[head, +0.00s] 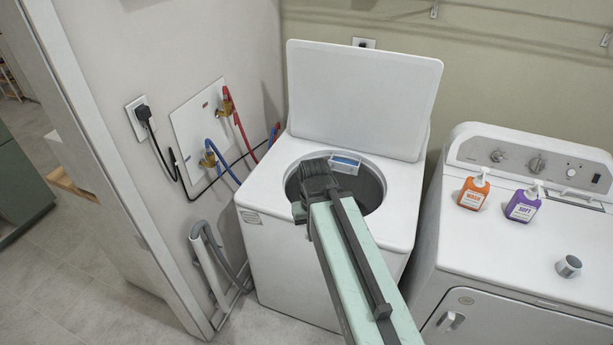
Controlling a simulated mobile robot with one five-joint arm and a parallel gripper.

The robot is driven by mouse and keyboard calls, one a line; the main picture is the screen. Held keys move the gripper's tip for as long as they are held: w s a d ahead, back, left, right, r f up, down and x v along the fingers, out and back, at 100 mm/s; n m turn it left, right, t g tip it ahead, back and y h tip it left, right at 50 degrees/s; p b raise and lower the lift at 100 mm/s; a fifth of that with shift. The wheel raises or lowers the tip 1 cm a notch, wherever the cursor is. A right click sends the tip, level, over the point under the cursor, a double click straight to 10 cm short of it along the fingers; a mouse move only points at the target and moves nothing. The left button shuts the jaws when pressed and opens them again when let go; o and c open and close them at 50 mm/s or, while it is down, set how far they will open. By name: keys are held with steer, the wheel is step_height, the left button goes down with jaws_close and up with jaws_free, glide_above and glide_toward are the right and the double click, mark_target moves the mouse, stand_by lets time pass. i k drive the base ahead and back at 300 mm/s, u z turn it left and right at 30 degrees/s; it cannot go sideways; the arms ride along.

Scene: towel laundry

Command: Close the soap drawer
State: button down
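The soap drawer (345,163) is a small white tray with blue inside, at the back rim of the open-lidded washing machine (262,192). It looks pulled out over the drum opening. My gripper (316,167) is over the drum opening, just left of the drawer in the picture. I cannot tell whether it touches the drawer. The fingers are dark and seen from behind, so their opening is hidden. My pale green arm reaches in from the bottom and covers part of the washer's front.
The raised lid (362,95) stands behind the drawer. A dryer (515,265) at the right carries an orange bottle (473,193), a purple bottle (522,206) and a small cup (568,266). Hoses and a wall are close on the left.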

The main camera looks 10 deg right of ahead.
mark_target(338, 165)
steer(key=u, duration=2.6)
steer(key=k, duration=0.7)
steer(key=z, duration=0.8)
steer(key=i, duration=1)
steer(key=z, duration=0.1)
